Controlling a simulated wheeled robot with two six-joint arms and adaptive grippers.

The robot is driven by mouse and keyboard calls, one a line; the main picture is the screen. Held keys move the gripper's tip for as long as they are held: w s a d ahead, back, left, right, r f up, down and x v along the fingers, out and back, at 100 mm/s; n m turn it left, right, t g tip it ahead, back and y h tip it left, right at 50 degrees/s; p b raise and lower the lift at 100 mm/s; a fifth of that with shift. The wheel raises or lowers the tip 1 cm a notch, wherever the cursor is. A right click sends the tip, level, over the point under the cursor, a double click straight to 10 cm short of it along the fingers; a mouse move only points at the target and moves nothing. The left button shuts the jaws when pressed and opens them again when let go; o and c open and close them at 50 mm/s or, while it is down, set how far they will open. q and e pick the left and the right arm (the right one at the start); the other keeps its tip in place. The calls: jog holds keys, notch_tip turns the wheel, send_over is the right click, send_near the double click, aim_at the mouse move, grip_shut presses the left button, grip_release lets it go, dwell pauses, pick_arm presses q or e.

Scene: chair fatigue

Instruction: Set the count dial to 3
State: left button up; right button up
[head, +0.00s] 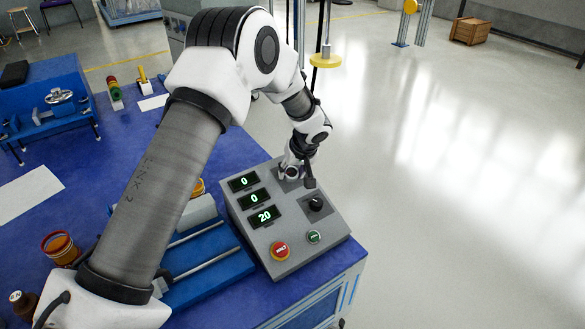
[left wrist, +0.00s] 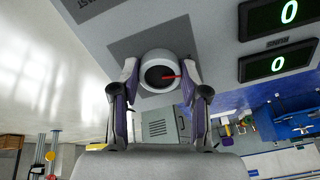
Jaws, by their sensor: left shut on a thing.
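The grey control panel (head: 262,228) stands on the blue table and has three lit displays reading 0, 0 and 20. A round pale dial (left wrist: 158,72) with a dark centre and a red pointer shows in the left wrist view, its pointer aimed to the right. My left gripper (head: 291,172) is at the panel's far end, pointing down. In the left wrist view its two fingers (left wrist: 159,80) are shut on the dial, one on each side. In the head view the gripper mostly hides this dial. My right gripper is not in view.
The panel also has a black knob (head: 316,204), a red button (head: 280,250) and a green button (head: 313,237). A blue fixture with rails (head: 205,257) lies left of the panel. Open floor (head: 450,190) lies to the right.

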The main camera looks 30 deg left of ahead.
pick_arm(q)
jog(key=m+p, duration=0.4)
jog(key=m, duration=0.2)
jog(key=shift+r, duration=0.2)
jog(key=shift+a+f+m+p, duration=0.1)
jog(key=shift+f+m+p, duration=0.1)
jog(key=shift+m+p, duration=1.25)
jog(key=shift+m, duration=0.35)
jog(key=o, duration=1.1)
jog(key=shift+o, duration=0.2)
jog(key=v, duration=1.2)
